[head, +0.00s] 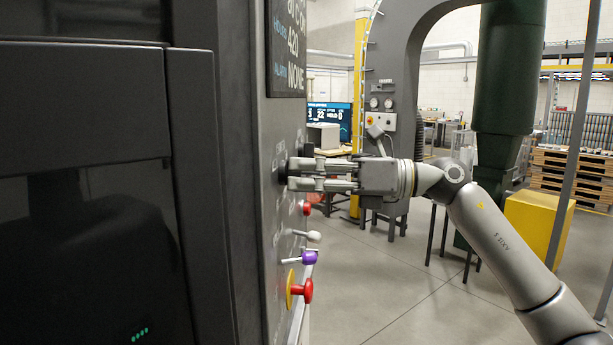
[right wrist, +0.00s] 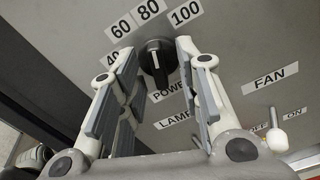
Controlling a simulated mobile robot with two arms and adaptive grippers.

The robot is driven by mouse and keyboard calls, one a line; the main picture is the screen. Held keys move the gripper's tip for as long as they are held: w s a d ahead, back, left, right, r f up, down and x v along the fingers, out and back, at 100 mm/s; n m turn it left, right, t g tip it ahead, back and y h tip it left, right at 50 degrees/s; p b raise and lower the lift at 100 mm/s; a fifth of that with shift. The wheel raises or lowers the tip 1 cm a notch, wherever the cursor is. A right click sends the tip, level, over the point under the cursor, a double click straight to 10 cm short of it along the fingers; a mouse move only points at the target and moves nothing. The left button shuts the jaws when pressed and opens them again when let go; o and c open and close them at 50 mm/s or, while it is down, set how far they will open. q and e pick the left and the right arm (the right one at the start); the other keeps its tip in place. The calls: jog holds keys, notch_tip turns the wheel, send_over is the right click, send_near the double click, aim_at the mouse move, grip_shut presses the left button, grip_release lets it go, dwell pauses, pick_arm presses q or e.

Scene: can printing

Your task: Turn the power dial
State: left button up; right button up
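The power dial (right wrist: 158,60) is a black round knob with a raised grip on the grey panel in the right wrist view. Labels 40, 60, 80 and 100 arc above it, and its light mark points up near 80. My right gripper (right wrist: 157,52) has its fingers apart, one on each side of the dial; I see gaps, and contact is hard to tell. In the head view my right gripper (head: 290,174) reaches in from the right to the panel, its tips at a dark knob (head: 281,171). My left gripper is not in view.
Below the gripper, the panel (head: 270,120) carries a red button (head: 306,208), a white-knobbed lever (head: 312,236), a purple-knobbed lever (head: 308,257) and a red mushroom button (head: 304,290) on yellow. The floor (head: 400,290) to the right is open.

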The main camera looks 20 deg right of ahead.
jog(key=v, duration=1.2)
